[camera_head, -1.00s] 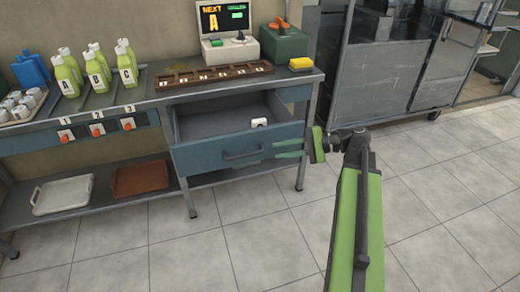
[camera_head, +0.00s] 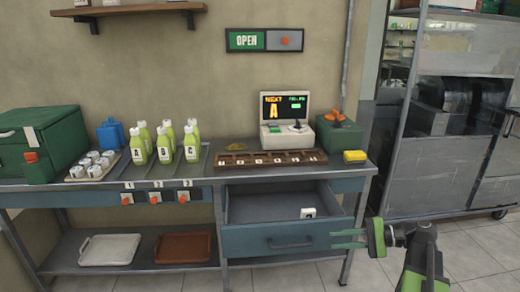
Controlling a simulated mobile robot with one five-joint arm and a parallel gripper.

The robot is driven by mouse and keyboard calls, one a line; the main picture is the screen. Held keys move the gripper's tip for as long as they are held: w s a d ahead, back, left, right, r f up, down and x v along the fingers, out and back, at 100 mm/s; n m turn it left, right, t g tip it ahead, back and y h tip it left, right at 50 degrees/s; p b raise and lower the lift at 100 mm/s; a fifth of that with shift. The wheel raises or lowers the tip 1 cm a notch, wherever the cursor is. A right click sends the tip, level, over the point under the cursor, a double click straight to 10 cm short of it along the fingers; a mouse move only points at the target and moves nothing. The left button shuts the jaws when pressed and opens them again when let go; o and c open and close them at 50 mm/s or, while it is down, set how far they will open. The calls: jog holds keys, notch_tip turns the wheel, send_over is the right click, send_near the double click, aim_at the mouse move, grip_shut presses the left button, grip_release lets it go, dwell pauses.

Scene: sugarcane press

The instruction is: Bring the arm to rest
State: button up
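My gripper (camera_head: 348,238) is at the lower right of the picture, in front of the right end of the open drawer (camera_head: 255,242). Its two green fingers point left with a gap between them, and nothing shows between them. My arm comes up from the bottom right edge. A small white block with a dark mark (camera_head: 308,213) lies inside the drawer near its front right.
The counter carries a green chest (camera_head: 45,133), lettered bottles (camera_head: 165,148), a wooden tray (camera_head: 270,160), a screen (camera_head: 285,108) and a yellow sponge (camera_head: 355,156). A glass cabinet (camera_head: 440,150) stands at the right. Free floor shows at the lower right.

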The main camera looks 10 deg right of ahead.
jog(key=s+a+r+n+g+h+p, duration=0.1)
jog(key=a+r+n+g+h+p, duration=0.25)
jog(key=a+r+p, duration=0.7)
jog(key=s+a+r+n+g+h+p, duration=0.25)
jog(key=a+r+h+p, duration=0.2)
jog(key=a+p, duration=0.95)
jog(key=w+d+f+n+t+h+p, duration=0.1)
jog(key=w+d+f+n+h+p, duration=0.1)
jog(key=d+h, duration=0.5)
jog(key=d+n+p, duration=0.1)
jog(key=d, duration=0.3)
jog(key=shift+f+n+t+p, duration=0.3)
jog(key=shift+t+p, duration=0.05)
jog(key=shift+t, duration=0.05)
